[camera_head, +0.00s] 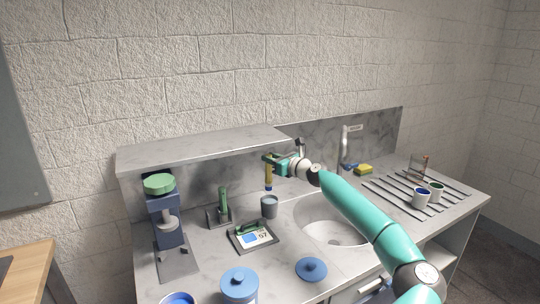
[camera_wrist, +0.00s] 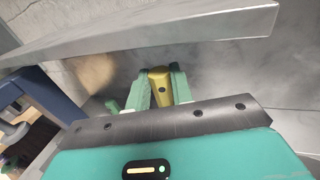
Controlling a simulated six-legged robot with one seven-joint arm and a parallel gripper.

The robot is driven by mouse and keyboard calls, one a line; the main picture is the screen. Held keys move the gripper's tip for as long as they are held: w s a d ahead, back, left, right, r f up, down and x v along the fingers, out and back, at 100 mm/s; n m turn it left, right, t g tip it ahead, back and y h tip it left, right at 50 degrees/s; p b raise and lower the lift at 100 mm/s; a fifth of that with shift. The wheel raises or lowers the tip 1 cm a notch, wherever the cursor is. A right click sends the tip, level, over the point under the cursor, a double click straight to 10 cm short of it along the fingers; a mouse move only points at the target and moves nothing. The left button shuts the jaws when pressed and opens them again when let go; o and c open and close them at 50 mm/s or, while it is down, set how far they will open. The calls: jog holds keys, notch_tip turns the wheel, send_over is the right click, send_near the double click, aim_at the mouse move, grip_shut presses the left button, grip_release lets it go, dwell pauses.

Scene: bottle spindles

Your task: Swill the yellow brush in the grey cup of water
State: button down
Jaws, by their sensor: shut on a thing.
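My gripper (camera_head: 268,158) is shut on the yellow brush (camera_head: 268,173). The brush hangs upright with its dark lower end just above the grey cup (camera_head: 269,206), apart from it. In the wrist view the brush's yellow top (camera_wrist: 160,84) shows between my two green fingers (camera_wrist: 161,88). The grey cup stands on the counter left of the sink; it is not visible in the wrist view. What is inside the cup is too small to tell.
A stone shelf (camera_head: 205,148) overhangs close to my gripper. A blue machine with a green lid (camera_head: 160,184), a green upright tool in a holder (camera_head: 223,205) and a tray (camera_head: 253,237) stand left. The sink (camera_head: 330,222) is right; a drying rack with cups (camera_head: 421,198) lies beyond.

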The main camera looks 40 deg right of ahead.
aim_at(271, 184)
jog(key=shift+s+f, duration=0.1)
jog(key=shift+f, duration=5.25)
jog(key=shift+d, duration=0.2)
